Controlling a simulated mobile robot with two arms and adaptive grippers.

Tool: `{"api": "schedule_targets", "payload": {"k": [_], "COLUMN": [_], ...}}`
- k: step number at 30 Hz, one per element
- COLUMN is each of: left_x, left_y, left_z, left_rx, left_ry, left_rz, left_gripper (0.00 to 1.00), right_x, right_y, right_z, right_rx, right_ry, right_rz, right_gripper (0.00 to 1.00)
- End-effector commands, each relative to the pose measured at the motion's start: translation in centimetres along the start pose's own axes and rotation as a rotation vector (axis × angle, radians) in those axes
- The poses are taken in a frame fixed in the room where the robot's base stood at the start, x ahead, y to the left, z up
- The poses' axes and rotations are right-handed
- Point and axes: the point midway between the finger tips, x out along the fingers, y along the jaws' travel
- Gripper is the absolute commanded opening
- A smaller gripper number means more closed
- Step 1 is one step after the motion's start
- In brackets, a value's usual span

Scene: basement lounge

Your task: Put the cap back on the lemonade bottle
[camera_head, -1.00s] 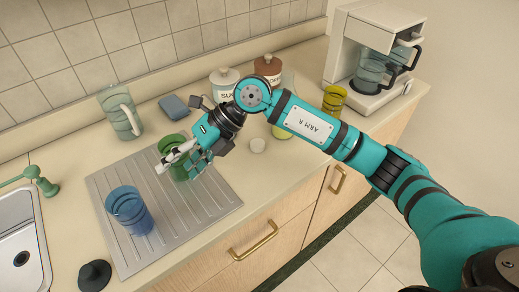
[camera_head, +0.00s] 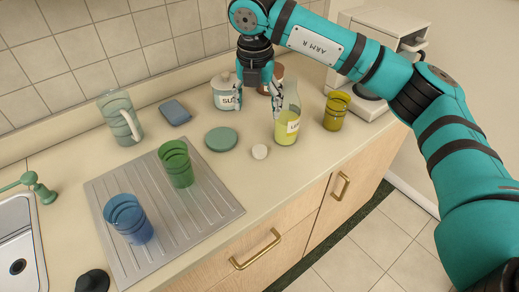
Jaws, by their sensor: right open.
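The lemonade bottle (camera_head: 289,128) is clear glass with pale yellow liquid and a partly readable label. It stands upright on the counter right of centre; its upper part is partly behind a finger of my right gripper. A small white round piece (camera_head: 260,152), which looks like the cap, lies flat on the counter in front of the bottle, to its left. My right gripper (camera_head: 257,96) is open, fingers pointing down, just left of the bottle's neck and in front of the canisters. I cannot tell whether it touches the bottle. My left gripper is not in view.
A green disc (camera_head: 221,139) lies left of the white piece. A sugar canister (camera_head: 226,94) and a brown canister stand behind. A yellow glass (camera_head: 335,110) is close right of the bottle. Green (camera_head: 176,165) and blue (camera_head: 128,219) glasses stand on the drainboard (camera_head: 205,215).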

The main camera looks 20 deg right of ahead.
Motion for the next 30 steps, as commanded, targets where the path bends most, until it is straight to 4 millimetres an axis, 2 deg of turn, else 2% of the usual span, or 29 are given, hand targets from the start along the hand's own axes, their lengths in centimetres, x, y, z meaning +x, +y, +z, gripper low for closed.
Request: {"api": "schedule_targets", "payload": {"k": [16,21,30], "left_x": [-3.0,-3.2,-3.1], "left_y": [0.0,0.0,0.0], "left_z": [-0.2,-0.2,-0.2], "left_rx": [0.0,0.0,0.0], "left_ry": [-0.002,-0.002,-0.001], "left_rz": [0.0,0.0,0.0], "left_gripper": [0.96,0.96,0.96], "right_x": [10.3,11.8,11.9], "right_y": [0.0,0.0,0.0], "right_z": [-0.1,-0.1,0.0], "right_rx": [-0.001,-0.002,-0.002], "right_ry": [0.003,0.001,0.001], "right_rz": [-0.001,0.001,0.001], "right_gripper": [0.7,0.7,0.7]}}
